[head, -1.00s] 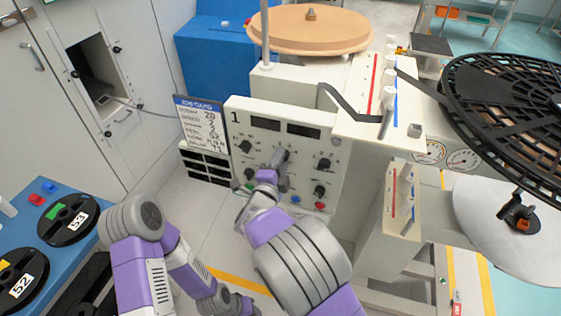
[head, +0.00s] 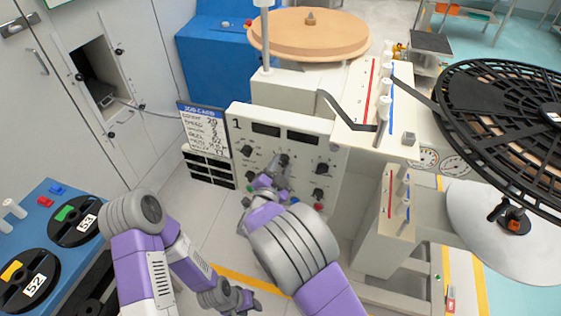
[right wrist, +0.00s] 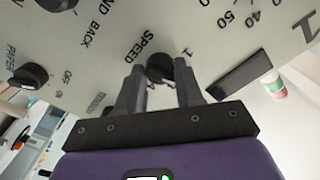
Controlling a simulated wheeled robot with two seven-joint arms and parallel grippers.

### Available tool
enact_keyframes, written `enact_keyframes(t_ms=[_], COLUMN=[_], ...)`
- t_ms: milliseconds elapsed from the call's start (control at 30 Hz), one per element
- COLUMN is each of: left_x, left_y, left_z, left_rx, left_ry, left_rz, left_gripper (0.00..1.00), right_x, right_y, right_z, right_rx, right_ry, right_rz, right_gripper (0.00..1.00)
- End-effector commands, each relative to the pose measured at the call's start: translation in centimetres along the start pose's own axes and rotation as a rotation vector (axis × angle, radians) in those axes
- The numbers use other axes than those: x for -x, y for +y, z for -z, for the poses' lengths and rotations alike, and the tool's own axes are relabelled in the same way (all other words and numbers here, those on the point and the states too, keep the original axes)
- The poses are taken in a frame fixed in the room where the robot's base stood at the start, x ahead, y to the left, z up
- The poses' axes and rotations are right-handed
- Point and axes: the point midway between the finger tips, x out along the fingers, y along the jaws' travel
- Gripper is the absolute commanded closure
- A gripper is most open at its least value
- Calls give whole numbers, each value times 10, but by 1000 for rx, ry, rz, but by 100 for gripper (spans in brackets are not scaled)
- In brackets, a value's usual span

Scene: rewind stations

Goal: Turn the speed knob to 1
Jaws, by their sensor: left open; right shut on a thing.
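The speed knob (right wrist: 160,68) is a dark round knob beside the printed word SPEED on the pale panel, in the right wrist view. My right gripper (right wrist: 159,82) has one finger on each side of it and is shut on it. My left gripper (head: 248,300) is open and empty, low over the floor, away from the panel.
Other dark knobs sit close by, one at the right (head: 323,168) and one at the left (head: 246,151). A job card (head: 202,128) stands left of the panel. A large black reel (head: 500,125) is at the right. Reels on a blue table (head: 50,205) are at the left.

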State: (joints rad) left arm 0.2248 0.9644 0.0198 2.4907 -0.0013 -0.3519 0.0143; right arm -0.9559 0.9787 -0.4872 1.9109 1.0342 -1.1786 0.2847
Motion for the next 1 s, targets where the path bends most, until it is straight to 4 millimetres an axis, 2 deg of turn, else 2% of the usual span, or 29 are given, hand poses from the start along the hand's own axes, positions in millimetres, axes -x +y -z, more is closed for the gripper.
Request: enact_keyframes(t_ms=[600, 1000], left_x=[42, 57], left_y=[16, 21], left_z=[-2, -2], left_rx=[0, 0], left_ry=[0, 0], left_rz=[0, 0], left_gripper=[57, 57], right_x=[0, 0], right_y=[-1, 0], right_z=[1, 0], right_rx=[576, 829], right_ry=[-2, -1], right_rz=[0, 0], right_gripper=[94, 94])
